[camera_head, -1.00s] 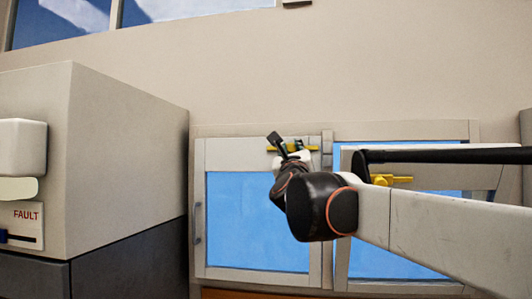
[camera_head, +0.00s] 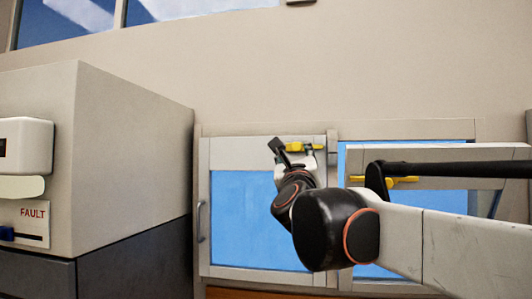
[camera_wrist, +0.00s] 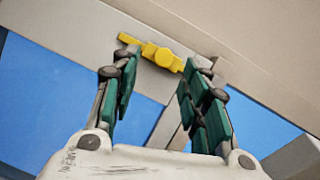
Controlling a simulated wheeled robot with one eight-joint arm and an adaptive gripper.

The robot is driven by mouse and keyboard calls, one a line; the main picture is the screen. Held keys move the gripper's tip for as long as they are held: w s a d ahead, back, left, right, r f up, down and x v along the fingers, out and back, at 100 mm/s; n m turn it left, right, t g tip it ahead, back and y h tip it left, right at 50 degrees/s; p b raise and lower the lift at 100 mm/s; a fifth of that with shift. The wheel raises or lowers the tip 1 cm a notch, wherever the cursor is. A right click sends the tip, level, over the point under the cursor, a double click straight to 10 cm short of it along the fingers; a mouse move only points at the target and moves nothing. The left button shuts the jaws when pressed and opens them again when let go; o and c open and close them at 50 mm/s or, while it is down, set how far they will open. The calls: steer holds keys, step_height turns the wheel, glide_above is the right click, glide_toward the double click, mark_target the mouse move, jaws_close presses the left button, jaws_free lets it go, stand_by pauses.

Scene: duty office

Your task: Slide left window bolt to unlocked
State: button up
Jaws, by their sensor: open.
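The left window (camera_head: 240,155) has a pale frame and blue pane and looks closed. Its yellow bolt (camera_head: 306,147) lies across the upper right corner of the frame, its left part hidden behind a finger. My gripper (camera_head: 293,152) is open in front of the bolt.
The right window (camera_head: 430,153) stands beside it, its inner frame appearing tilted out, with another yellow bolt (camera_head: 400,180) partly behind my arm. A grey cabinet (camera_head: 130,150) with a FAULT label (camera_head: 34,214) stands at left. Bare wall (camera_head: 330,70) is above the windows.

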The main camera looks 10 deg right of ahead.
steer(key=v, duration=0.7)
stand_by(0.3)
steer(key=s+a+f+n+g+y+b, duration=0.1)
steer(key=s+f+n+g+y+b, duration=0.15)
steer(key=f+n+b, duration=0.8)
steer(key=s+a+f+n+g+y+b, duration=0.1)
steer(key=s+f+n+g+y+b, duration=0.2)
steer(key=f, duration=1.5)
steer(key=s+a+f+n+g+y+b, duration=0.1)
steer(key=s+f+n+y+b, duration=0.1)
steer(key=f+n+b, duration=0.9)
steer(key=s+d+f+n+g+h+b, duration=0.1)
steer(key=s+d+f+n+g+b, duration=0.1)
steer(key=f, duration=1.2)
steer(key=s+d+f+n+g+h+b, duration=0.1)
steer(key=s+d+f+n+g+b, duration=0.2)
steer(key=f, duration=1.1)
steer(key=s+d+f+n+g+h+b, duration=0.1)
steer(key=s+d+f+n+g+b, duration=0.2)
steer(key=s+f, duration=0.8)
step_height(320, 180, down, 4)
steer(key=n+b, duration=0.2)
steer(key=b, duration=0.1)
steer(key=shift+d+r+n+b, duration=0.2)
steer(key=shift+r+n+b, duration=0.05)
steer(key=shift+n+b, duration=0.1)
steer(key=shift+s, duration=0.15)
